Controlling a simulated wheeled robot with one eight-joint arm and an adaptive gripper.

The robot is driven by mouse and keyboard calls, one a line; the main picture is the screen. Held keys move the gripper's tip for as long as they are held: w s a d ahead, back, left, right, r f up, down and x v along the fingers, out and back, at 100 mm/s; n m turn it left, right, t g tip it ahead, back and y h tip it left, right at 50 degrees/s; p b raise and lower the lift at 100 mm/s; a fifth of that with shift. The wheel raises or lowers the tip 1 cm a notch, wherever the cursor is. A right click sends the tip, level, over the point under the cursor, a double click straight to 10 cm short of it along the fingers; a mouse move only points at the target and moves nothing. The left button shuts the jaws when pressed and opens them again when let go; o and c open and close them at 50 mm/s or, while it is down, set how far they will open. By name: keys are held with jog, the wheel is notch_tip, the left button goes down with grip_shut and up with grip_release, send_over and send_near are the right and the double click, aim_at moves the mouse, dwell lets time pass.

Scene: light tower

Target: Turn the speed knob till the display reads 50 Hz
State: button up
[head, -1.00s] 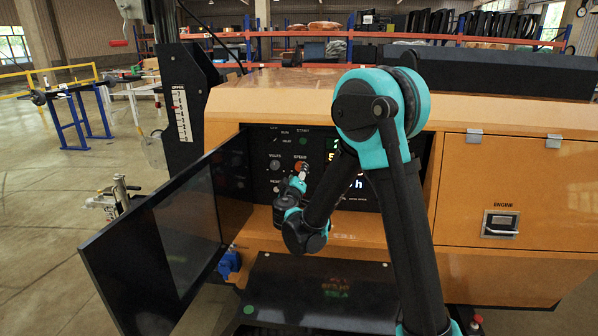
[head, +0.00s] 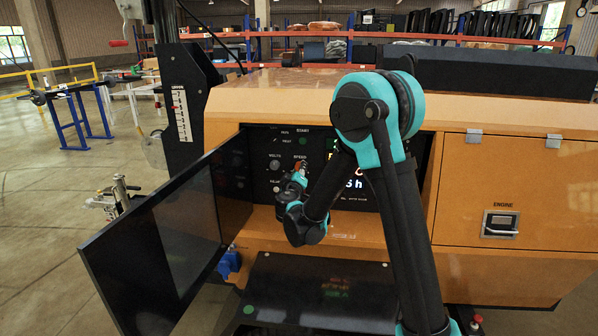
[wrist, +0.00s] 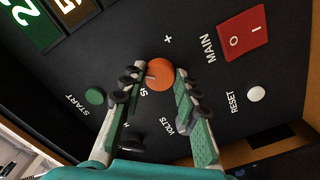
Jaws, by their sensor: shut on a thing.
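The orange speed knob (wrist: 159,77) sits on the black control panel, between my fingertips in the wrist view. My gripper (wrist: 161,71) is shut on it, one finger on each side. Its "SPEED" label is partly covered by a finger. In the head view my gripper (head: 297,183) reaches the panel just below the "SPEED" label, and the knob is mostly hidden. The display (wrist: 37,22) shows large green digits at the top left of the wrist view, cut off and rotated. In the head view my arm covers most of the display (head: 357,184), so I cannot read the frequency.
Close by are the green start button (wrist: 95,96), red main switch (wrist: 245,40) and white reset button (wrist: 256,94). The dark volts knob (head: 274,165) is left of the speed knob. An open black door (head: 165,245) stands left of the panel recess.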

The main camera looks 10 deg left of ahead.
jog(key=shift+n, duration=0.3)
jog(key=shift+c, duration=0.3)
jog(key=shift+n, duration=3.6)
jog(key=o, duration=1.2)
jog(key=shift+c, duration=0.2)
jog(key=s, duration=1.2)
jog(key=shift+a, duration=0.2)
